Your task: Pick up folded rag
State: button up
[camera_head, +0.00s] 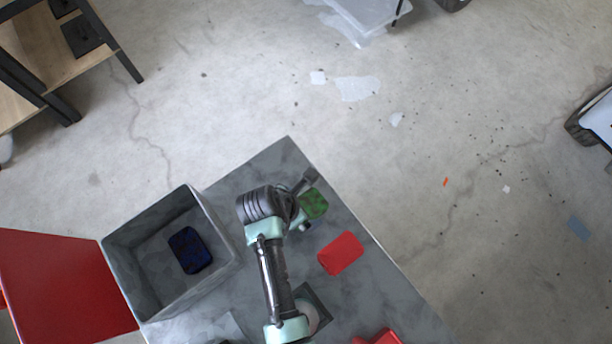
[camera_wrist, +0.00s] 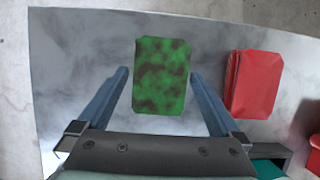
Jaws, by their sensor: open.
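A green mottled block (camera_wrist: 161,76), flat with rounded corners, lies on the grey tabletop; it also shows partly covered in the head view (camera_head: 315,204). My gripper (camera_wrist: 160,74) is open, with one finger to each side of the green block in the wrist view and a gap on both sides. A red folded piece (camera_wrist: 254,84) with layered edges lies to the right of it, outside the fingers; the head view shows it too (camera_head: 340,253). The red piece looks most like a folded rag, but I cannot tell for certain which of the two is the rag.
A grey open bin (camera_head: 118,262) at the table's left holds a dark blue mottled block (camera_head: 190,250). A red panel (camera_head: 60,290) stands left of it. Another red object (camera_head: 378,338) is at the front edge. The table (camera_head: 385,285) is bare right of the red piece.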

jog(key=shift+f, duration=0.25)
dwell(0.3)
jog(key=c, duration=1.1)
jog(key=shift+c, duration=0.2)
notch_tip(320, 180, up, 10)
jog(key=shift+r+p, duration=0.25)
jog(key=shift+p, duration=0.05)
